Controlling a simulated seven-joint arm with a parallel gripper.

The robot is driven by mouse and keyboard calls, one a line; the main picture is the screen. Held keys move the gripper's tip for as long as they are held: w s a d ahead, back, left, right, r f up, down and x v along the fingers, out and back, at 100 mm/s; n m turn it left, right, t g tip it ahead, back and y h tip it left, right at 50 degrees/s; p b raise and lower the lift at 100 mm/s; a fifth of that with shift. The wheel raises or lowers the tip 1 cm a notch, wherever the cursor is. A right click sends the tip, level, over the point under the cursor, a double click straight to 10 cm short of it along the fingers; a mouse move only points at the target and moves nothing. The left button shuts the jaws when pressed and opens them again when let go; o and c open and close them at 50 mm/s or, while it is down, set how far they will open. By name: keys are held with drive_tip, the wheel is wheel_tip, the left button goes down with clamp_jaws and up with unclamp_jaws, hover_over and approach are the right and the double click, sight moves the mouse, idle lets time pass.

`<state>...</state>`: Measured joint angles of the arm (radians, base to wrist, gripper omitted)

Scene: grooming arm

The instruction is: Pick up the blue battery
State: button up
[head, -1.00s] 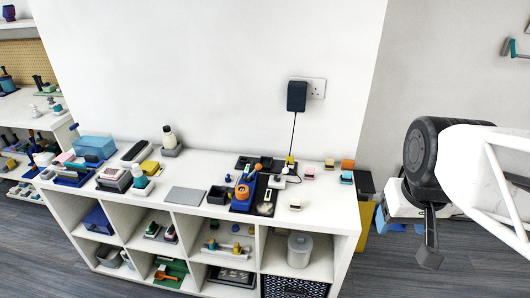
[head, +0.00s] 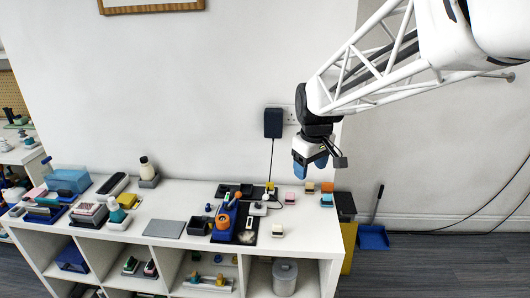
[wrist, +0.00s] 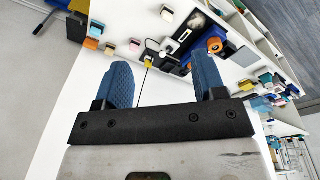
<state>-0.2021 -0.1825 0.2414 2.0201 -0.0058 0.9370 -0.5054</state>
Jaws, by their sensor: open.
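A small block with a blue top (head: 326,200) sits at the right end of the white shelf unit's top; it may be the blue battery, but it is too small to be sure. It also shows in the wrist view (wrist: 97,29), at the upper left. My gripper (head: 311,166) is above the right end of the top, pointing down, a little above and left of the blue block. Its two blue fingers (wrist: 163,64) are apart with nothing between them, and touch nothing.
An orange block (head: 327,187) sits right behind the blue one, and a pink block (head: 290,198) is to its left. A blue tool stand (head: 226,219) is further left. A black charger (head: 273,123) hangs on the wall with its cable. A grey mat (head: 164,228) lies left of centre.

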drive_tip(key=w+a+f+n, duration=0.2)
drive_tip(key=w+a+f, duration=0.2)
drive_tip(key=w+a, duration=0.25)
drive_tip(key=w+a+f+n, duration=0.35)
drive_tip(key=w+a, duration=0.25)
drive_tip(key=w, duration=0.2)
drive_tip(key=n+g, duration=0.1)
drive_tip(key=n, duration=0.3)
approach(230, 198)
drive_tip(key=w+f, duration=0.2)
drive_tip(key=w, duration=0.1)
drive_tip(key=shift+s+a+r, duration=0.2)
drive_tip(key=shift+a, duration=0.2)
drive_tip(key=shift+f, duration=1.3)
drive_tip(key=shift+f, duration=2.6)
drive_tip(key=c, duration=0.8)
